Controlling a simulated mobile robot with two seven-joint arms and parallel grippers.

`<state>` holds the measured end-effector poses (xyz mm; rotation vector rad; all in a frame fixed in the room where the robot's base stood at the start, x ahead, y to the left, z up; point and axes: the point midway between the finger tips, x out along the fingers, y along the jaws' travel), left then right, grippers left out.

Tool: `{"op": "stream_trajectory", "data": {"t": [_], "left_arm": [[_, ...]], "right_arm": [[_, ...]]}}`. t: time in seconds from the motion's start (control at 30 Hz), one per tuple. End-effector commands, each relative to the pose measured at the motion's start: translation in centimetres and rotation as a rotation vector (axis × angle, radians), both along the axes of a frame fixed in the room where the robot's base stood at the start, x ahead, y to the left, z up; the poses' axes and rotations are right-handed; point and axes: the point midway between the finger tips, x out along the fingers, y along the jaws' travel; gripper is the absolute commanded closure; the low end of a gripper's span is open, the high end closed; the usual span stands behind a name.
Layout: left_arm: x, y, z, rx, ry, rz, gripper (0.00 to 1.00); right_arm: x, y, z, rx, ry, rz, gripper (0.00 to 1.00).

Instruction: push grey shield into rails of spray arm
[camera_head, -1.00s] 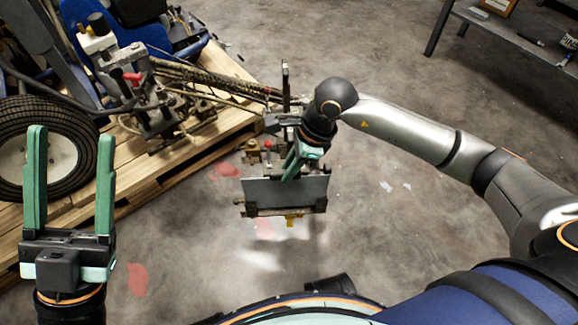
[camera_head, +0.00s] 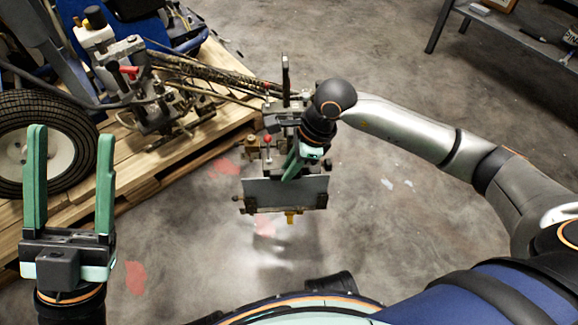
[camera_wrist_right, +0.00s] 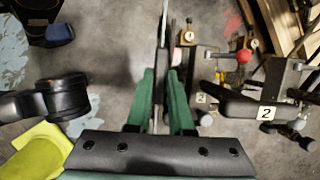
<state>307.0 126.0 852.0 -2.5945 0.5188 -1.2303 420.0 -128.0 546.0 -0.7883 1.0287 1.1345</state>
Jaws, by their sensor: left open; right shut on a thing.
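The grey shield (camera_head: 270,192) is a flat plate at the lower end of the spray arm (camera_head: 287,125), in the middle of the head view. My right gripper (camera_head: 292,172) is shut on the shield's upper edge from above. In the right wrist view the shield shows as a thin edge (camera_wrist_right: 161,75) between the green fingers of the right gripper (camera_wrist_right: 160,105). A dark bar lies along the shield's lower side; whether the shield's ends sit in the rails I cannot tell. My left gripper (camera_head: 69,190) is open and empty at the left, far from the shield.
The line striper with its wheel (camera_head: 45,150) stands on a wooden pallet (camera_head: 150,165) at the left. A red knob (camera_wrist_right: 244,56) and brass fittings are close beside the right gripper. A metal shelf (camera_head: 510,35) stands at the back right. The concrete floor right of the arm is clear.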

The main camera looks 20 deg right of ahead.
Motion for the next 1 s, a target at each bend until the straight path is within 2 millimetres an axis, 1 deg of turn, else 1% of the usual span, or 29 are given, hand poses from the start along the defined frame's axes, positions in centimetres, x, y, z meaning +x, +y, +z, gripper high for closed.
{"op": "stream_trajectory", "data": {"t": [0.37, 0.93, 0.97, 1.0], "left_arm": [[0.0, 0.0, 0.0, 0.0, 0.0, 0.0, 0.39], [0.0, 0.0, -1.2, 0.0, 0.0, 0.0, 0.39], [0.0, 0.0, -1.1, 0.0, 0.0, 0.0, 0.39], [0.0, 0.0, -1.1, 0.0, 0.0, 0.0, 0.39]], "right_arm": [[0.1, 0.0, 0.1, 0.001, -0.003, 0.0, 1.0], [0.1, 0.0, -1.3, 0.001, -0.002, -0.001, 1.0], [0.1, 0.0, -1.2, 0.001, -0.002, -0.001, 0.78], [0.1, 0.0, -1.2, 0.001, -0.002, -0.001, 0.74]]}}
